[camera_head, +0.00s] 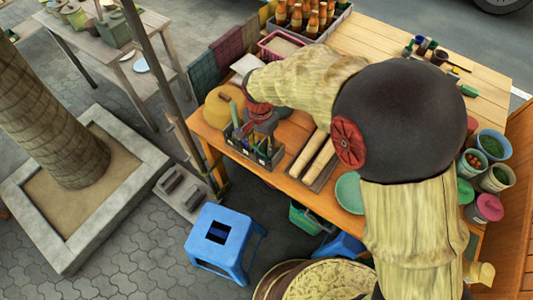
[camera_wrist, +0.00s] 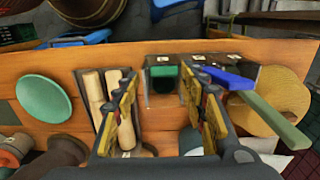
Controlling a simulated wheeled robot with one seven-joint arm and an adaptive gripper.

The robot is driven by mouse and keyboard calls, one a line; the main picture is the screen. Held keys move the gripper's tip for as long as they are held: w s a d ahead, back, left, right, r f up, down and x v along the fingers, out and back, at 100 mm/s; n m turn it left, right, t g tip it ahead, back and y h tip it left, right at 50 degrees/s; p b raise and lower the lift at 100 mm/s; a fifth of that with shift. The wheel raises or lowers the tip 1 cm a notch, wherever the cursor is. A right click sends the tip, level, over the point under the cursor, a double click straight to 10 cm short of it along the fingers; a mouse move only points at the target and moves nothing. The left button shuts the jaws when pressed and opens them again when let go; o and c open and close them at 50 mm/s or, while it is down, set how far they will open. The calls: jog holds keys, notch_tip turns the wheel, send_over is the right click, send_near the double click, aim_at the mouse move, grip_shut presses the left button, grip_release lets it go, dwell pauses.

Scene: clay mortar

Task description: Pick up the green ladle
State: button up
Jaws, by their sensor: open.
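A dark divided utensil box (camera_head: 268,160) stands near the front edge of the wooden table. Several handles stick up from it. A long green handle (camera_wrist: 270,118) leans out at the right in the wrist view, beside a blue handle (camera_wrist: 225,78); the green one also shows upright in the head view (camera_head: 234,113). A smaller green piece (camera_wrist: 163,71) lies between my fingertips in the picture. I cannot tell which green piece belongs to the ladle; no bowl shows clearly. My gripper (camera_wrist: 160,80) is open above the box, pointing down, with nothing held. My arm partly hides the box.
A tray with two rolling pins (camera_head: 313,158) lies right of the box. A green plate (camera_head: 349,192) is farther right. A yellow round object (camera_head: 222,105) sits left of the box. A blue stool (camera_head: 224,240) stands in front of the table.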

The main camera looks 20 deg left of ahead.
jog(key=f, duration=0.1)
jog(key=f+b, duration=0.1)
jog(key=f, duration=0.3)
jog(key=shift+a+f, duration=0.25)
jog(key=shift+a, duration=0.05)
jog(key=c, duration=0.3)
jog(key=shift+s, duration=0.1)
jog(key=c, duration=0.7)
grip_shut()
